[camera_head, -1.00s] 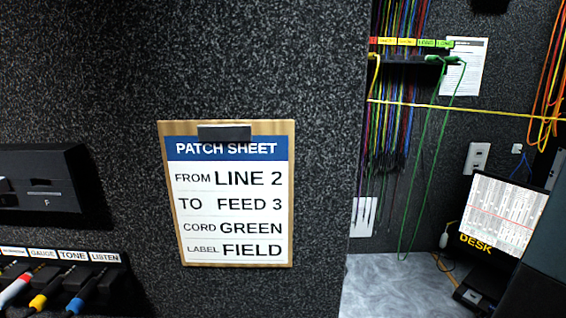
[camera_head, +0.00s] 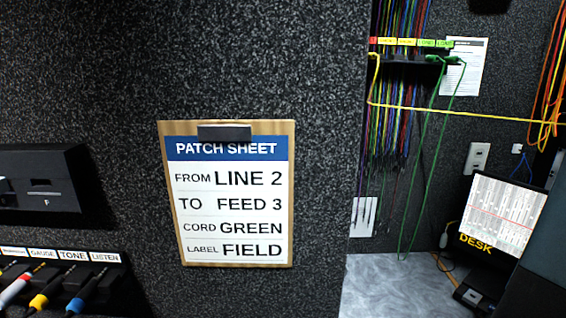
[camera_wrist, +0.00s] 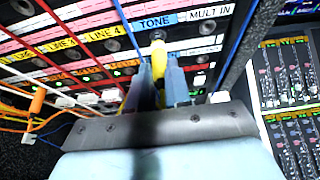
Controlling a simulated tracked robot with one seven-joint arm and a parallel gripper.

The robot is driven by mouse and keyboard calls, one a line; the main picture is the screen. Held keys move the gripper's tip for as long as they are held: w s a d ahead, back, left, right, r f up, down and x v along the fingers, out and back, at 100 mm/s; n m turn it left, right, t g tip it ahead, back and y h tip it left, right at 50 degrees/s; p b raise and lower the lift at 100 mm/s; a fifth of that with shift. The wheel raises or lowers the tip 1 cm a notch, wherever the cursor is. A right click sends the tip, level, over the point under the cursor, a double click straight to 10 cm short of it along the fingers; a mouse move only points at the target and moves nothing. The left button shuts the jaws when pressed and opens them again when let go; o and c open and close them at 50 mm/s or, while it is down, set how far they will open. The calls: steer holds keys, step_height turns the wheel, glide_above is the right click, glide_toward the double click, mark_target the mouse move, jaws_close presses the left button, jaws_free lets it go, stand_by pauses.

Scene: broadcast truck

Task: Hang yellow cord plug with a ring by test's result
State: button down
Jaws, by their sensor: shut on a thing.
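In the wrist view my gripper (camera_wrist: 160,82) is shut on a yellow plug (camera_wrist: 158,56). The plug's tip points at the panel just under the TONE label (camera_wrist: 157,22). I cannot tell whether the tip sits in the jack there or stops short of it. In the head view a yellow cord (camera_head: 470,114) runs across to the right from the cord rack (camera_head: 410,58). My gripper is outside the head view. No ring around the plug can be made out, and no test result can be read.
A patch sheet (camera_head: 235,200) reads LINE 2 to FEED 3, cord green, label FIELD. Green cords (camera_head: 430,145) hang from the rack. A DESK screen (camera_head: 497,215) stands at right. Coloured cords and an orange plug (camera_wrist: 37,100) lie left of my gripper; a mixer panel (camera_wrist: 290,85) is right.

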steer(key=shift+a, duration=1.1)
stand_by(1.0)
steer(key=shift+a, duration=1.6)
steer(key=shift+a, duration=0.1)
steer(key=a, duration=0.2)
steer(key=shift+a, duration=0.4)
